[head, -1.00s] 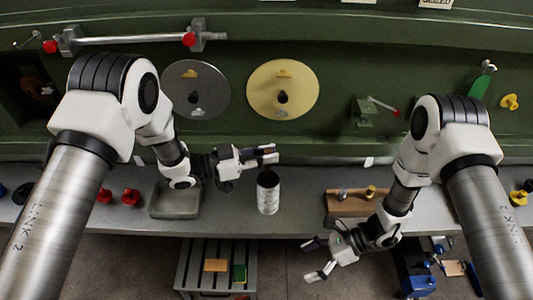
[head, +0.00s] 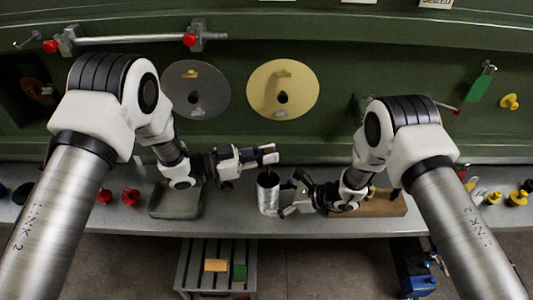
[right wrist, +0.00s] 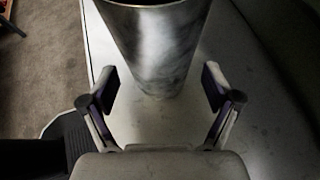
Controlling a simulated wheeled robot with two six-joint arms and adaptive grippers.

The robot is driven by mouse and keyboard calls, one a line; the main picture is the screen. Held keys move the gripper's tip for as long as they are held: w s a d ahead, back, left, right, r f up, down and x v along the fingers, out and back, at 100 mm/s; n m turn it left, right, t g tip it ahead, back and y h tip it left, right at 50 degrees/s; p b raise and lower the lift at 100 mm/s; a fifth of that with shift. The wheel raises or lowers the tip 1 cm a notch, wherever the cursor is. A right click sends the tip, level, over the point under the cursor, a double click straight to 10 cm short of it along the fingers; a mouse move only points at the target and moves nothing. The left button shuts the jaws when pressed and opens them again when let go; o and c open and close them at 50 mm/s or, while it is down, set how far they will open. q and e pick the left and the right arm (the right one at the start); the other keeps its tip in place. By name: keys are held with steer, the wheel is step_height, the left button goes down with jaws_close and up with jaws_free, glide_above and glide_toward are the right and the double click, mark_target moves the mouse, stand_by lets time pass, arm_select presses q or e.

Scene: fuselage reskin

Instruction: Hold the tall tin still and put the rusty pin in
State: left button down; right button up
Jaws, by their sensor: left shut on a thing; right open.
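The tall tin (head: 268,198) is a silvery cylinder standing upright on the grey bench. In the right wrist view the tin (right wrist: 158,45) fills the top middle. My right gripper (head: 285,197) is open at the tin's right side. In the right wrist view its fingers (right wrist: 158,85) stand on either side of the tin's lower part, with gaps showing. My left gripper (head: 269,154) is shut just above the tin's mouth. The rusty pin is in it, but it is too small and dark to make out clearly, and I cannot tell whether it reaches into the tin.
A grey tray (head: 174,202) stands left of the tin and red knobs (head: 131,196) lie further left. A wooden block (head: 378,205) is behind my right arm. The bench's front edge is close to the tin. The green fuselage panel rises behind.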

steer(key=shift+x, duration=1)
steer(key=c, duration=0.9)
